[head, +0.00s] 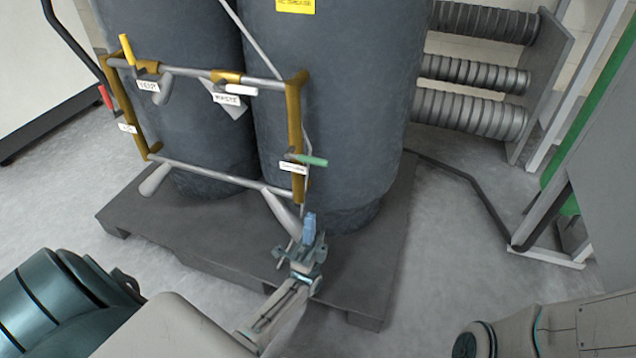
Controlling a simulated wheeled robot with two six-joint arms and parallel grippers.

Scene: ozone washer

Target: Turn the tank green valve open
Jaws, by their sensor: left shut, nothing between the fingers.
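The green valve handle (306,160) sits on the right upright of the brass and grey pipe frame, in front of the right-hand dark tank (340,90). It points roughly sideways to the right, with a small white label (293,167) just below its left end. My left gripper (309,228) is below the green handle, over the pallet, with its blue fingertips pointing up. It is shut and empty, and apart from the handle. My right gripper is not in view.
A yellow handle (127,50), a red handle (106,96) and a white handle (240,90) are on the same pipe frame. The tanks stand on a dark pallet (190,245). Ribbed grey cylinders (470,112) are at the upper right.

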